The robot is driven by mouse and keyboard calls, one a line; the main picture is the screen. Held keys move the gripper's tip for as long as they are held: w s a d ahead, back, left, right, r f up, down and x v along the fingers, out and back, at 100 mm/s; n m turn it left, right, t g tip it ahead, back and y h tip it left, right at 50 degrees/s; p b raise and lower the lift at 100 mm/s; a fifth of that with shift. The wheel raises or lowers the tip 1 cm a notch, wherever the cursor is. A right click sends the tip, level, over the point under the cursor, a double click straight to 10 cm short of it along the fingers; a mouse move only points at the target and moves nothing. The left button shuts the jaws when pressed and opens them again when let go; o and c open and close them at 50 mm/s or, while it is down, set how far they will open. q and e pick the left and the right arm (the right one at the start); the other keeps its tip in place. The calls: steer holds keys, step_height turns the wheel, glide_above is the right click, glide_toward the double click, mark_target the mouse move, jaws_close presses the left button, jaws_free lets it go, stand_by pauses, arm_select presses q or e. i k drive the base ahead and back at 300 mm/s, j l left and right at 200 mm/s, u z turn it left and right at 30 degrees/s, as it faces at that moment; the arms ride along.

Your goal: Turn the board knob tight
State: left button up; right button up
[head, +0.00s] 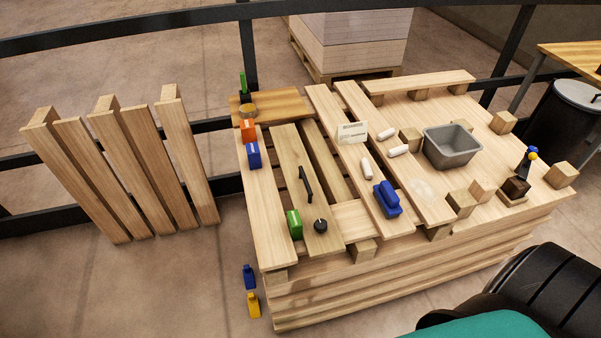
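A round black knob (320,226) sits near the front end of a wooden board (289,160), which lies on the left part of the pallet stack. A black bar handle (306,184) stands on the same board, further back. Whether the knob is tight cannot be seen from here. Neither of my grippers is in view, and nothing is touching the knob.
A green block (294,224) stands close left of the knob. A blue brush-like item (387,199), white rolls (367,168), a grey tub (451,146) and wooden blocks occupy the right side. Orange (248,130) and blue (253,155) blocks stand at the left edge.

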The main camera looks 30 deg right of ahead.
mark_target(321, 225)
steer(key=z, duration=1.05)
